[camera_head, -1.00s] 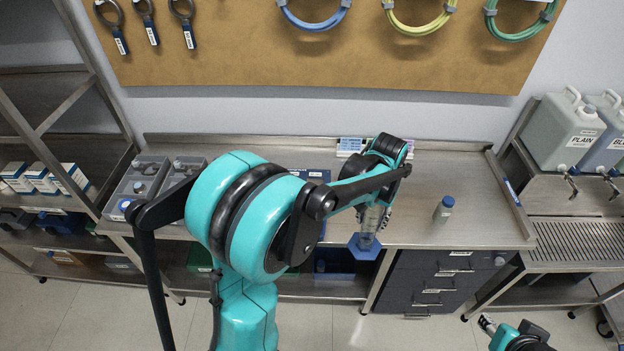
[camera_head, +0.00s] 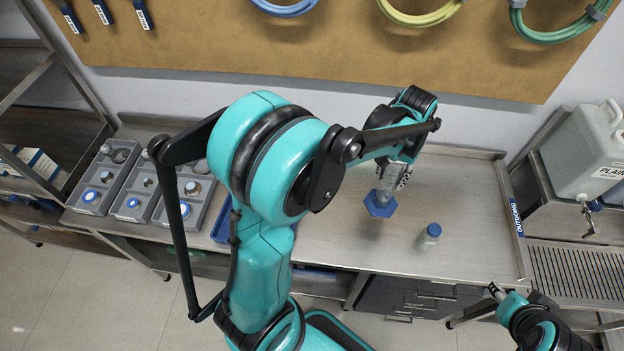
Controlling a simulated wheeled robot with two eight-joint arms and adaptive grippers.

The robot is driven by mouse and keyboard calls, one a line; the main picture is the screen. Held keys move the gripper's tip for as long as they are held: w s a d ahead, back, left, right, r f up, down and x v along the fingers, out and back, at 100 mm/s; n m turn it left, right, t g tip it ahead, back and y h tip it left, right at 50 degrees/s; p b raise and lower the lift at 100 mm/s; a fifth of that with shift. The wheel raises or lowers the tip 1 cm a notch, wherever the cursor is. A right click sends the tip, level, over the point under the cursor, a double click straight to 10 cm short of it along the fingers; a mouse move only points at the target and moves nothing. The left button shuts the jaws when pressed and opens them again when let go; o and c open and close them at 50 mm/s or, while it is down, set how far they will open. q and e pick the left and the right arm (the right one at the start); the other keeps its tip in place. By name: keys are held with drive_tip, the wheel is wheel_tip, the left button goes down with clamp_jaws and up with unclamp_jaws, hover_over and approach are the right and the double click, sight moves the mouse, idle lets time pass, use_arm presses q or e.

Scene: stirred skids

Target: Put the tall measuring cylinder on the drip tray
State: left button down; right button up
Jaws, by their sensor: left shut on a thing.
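The tall measuring cylinder (camera_head: 388,182) is clear with a blue hexagonal foot (camera_head: 380,204). My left gripper (camera_head: 400,174) is shut on its upper part, which is partly hidden by the fingers. The cylinder is over the steel bench and looks nearly upright; I cannot tell whether its foot touches the bench top. The slatted drip tray (camera_head: 575,272) is at the right, beyond the bench's right edge, below the jerrycan's tap. My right gripper (camera_head: 497,291) is at the lower right, in front of the bench; its fingers are too small to judge.
A small blue-capped bottle (camera_head: 429,236) stands on the bench (camera_head: 335,245), right of the cylinder. Grey compartment trays (camera_head: 110,178) with blue-capped items are at the left. A raised rim (camera_head: 512,215) edges the bench's right side. A jerrycan (camera_head: 588,160) marked PLAIN stands above the drip tray.

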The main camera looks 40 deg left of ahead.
use_arm(q)
drive_tip(key=s+a+f+b, duration=0.2)
drive_tip(key=s+a+f, duration=0.3)
drive_tip(key=a+f, duration=0.5)
drive_tip(key=shift+f, duration=0.3)
drive_tip(key=shift+s, duration=0.15)
drive_tip(key=shift+f, duration=0.2)
drive_tip(key=c, duration=0.9)
unclamp_jaws()
drive_tip(key=shift+r, duration=0.1)
drive_tip(key=shift+r, duration=0.1)
